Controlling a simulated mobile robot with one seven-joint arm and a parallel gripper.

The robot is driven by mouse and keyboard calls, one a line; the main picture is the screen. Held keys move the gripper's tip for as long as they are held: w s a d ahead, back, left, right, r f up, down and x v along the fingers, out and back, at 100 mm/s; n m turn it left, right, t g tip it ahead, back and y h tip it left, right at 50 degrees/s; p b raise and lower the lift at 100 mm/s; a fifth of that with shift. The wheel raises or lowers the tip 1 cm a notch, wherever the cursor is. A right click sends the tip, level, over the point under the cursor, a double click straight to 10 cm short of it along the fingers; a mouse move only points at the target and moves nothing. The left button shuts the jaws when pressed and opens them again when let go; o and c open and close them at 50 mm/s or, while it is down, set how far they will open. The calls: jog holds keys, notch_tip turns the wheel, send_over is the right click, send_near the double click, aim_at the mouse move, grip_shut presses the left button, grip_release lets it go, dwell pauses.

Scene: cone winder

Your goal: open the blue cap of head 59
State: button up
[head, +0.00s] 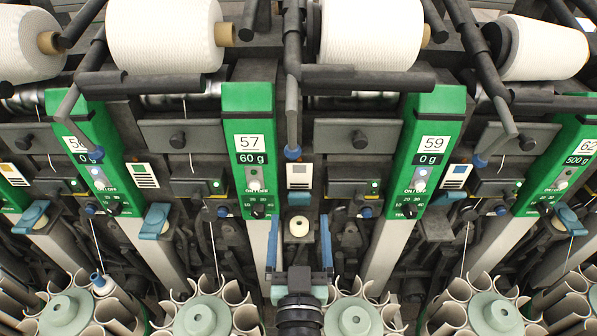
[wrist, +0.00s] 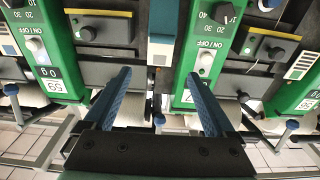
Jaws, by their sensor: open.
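The green panel of head 59 (head: 426,150) stands right of centre in the head view, marked "59" and "0 g". It is upside down at the left of the wrist view (wrist: 45,60). One blue cap (head: 299,197) lies left of this panel, with a cream round part (head: 298,226) just below it. Another blue cap (head: 447,197) lies right of the panel. I cannot tell from the pictures which cap belongs to head 59. My gripper (head: 298,217) is open and empty, its blue fingers apart on either side of the cream part in the picture. Contact cannot be told.
The panel of head 57 (head: 250,150) stands left of my gripper. Grey-green round magazines with curved pockets (head: 355,317) line the bottom. Dark rods and arms (head: 368,78) jut out above, under white yarn cones (head: 370,35). Another blue cap (head: 157,220) lies farther left.

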send_near(300, 200)
jog(key=s, duration=0.2)
jog(key=shift+g, duration=0.4)
jog(key=w+p, duration=0.1)
jog(key=w, duration=0.5)
jog(key=w+p, duration=0.1)
jog(key=w, duration=0.5)
jog(key=shift+w+r, duration=0.2)
jog(key=shift+w, duration=0.1)
grip_shut()
